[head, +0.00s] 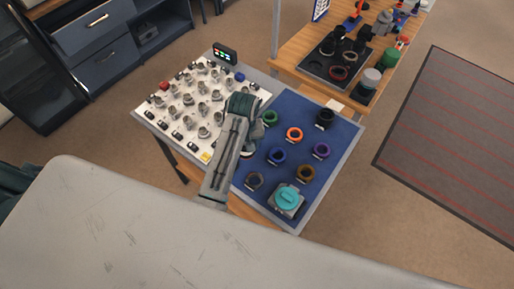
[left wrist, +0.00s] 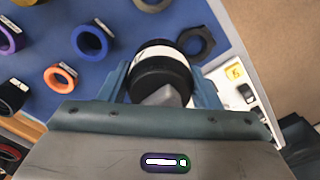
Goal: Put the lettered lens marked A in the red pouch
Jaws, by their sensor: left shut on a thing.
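My left gripper (head: 250,143) is over the left edge of the blue mat in the head view, mostly hidden by its own arm. In the left wrist view its two blue-grey fingers (left wrist: 163,88) are shut on a black lens (left wrist: 160,62) with a white band. The lens seems to be upright; in the head view it is largely hidden. I cannot read a letter on it. I cannot make out a red pouch in either view. My right gripper is not in view.
The blue mat (head: 335,150) bears several coloured rings, including a blue ring (left wrist: 90,42) and an orange ring (left wrist: 60,78), and a teal-topped box (head: 287,199). A white board (head: 181,105) with several metal parts lies left. A wooden bench (head: 295,48) stands behind.

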